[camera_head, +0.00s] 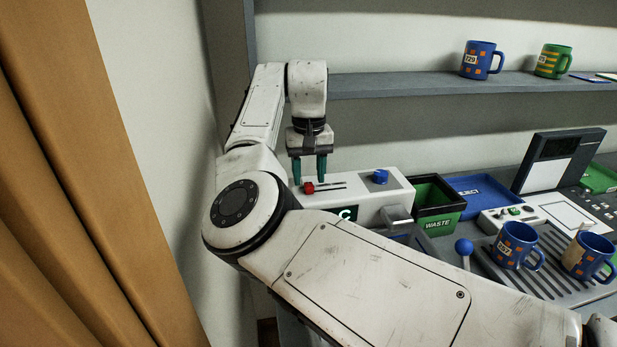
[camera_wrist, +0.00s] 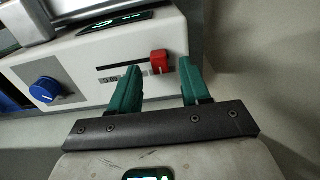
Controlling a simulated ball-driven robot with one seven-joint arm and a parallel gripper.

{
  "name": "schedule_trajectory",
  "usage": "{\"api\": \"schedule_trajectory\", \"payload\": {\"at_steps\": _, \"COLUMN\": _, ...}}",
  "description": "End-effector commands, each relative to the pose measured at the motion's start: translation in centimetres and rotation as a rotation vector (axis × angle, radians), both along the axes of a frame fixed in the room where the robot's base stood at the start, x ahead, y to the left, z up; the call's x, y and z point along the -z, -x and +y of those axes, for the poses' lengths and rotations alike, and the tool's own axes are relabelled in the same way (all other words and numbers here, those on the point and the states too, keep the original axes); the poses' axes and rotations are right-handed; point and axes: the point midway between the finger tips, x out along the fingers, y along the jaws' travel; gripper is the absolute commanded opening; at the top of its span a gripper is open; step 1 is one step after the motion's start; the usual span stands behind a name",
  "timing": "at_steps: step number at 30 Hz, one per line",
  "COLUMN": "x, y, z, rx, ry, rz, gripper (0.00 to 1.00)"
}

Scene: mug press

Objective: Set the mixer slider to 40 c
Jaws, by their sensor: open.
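The mixer is a white box (camera_head: 352,193) on the counter. Its red slider knob (camera_head: 309,187) sits at the left end of a dark slot in the head view. In the wrist view the red knob (camera_wrist: 159,60) is at the slot's right end, by a small scale whose figures I cannot read. My gripper (camera_head: 309,179) is open, pointing down over the knob. In the wrist view its green fingertips (camera_wrist: 160,70) stand on either side of the knob, with gaps. The mixer's display (camera_head: 347,213) shows a "C"; my arm hides the rest.
A blue dial (camera_head: 380,176) is on the same box. A black and green waste bin (camera_head: 437,204) and a blue tray (camera_head: 483,195) stand to its right. A blue ball-topped lever (camera_head: 464,247) and two mugs on a grille are farther right. An orange curtain (camera_head: 80,200) hangs left.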

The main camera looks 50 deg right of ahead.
Motion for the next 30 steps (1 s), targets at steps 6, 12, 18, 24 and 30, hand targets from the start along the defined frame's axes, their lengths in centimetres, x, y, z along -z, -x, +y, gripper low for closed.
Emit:
{"api": "schedule_trajectory", "payload": {"at_steps": 6, "x": 1.8, "y": 0.0, "z": 0.0, "rx": 0.0, "ry": 0.001, "rz": 0.001, "gripper": 0.47}}
{"api": "schedule_trajectory", "payload": {"at_steps": 12, "x": 2.0, "y": 0.0, "z": 0.0, "rx": 0.0, "ry": 0.001, "rz": 0.001, "gripper": 0.47}}
{"api": "schedule_trajectory", "payload": {"at_steps": 18, "x": 2.0, "y": 0.0, "z": 0.0, "rx": 0.0, "ry": 0.0, "rz": 0.0, "gripper": 0.38}}
{"api": "schedule_trajectory", "payload": {"at_steps": 24, "x": 2.0, "y": 0.0, "z": 0.0, "rx": 0.0, "ry": 0.0, "rz": 0.0, "gripper": 0.19}}
{"api": "schedule_trajectory", "payload": {"at_steps": 30, "x": 1.9, "y": 0.0, "z": 0.0, "rx": 0.0, "ry": 0.0, "rz": 0.0, "gripper": 0.0}}
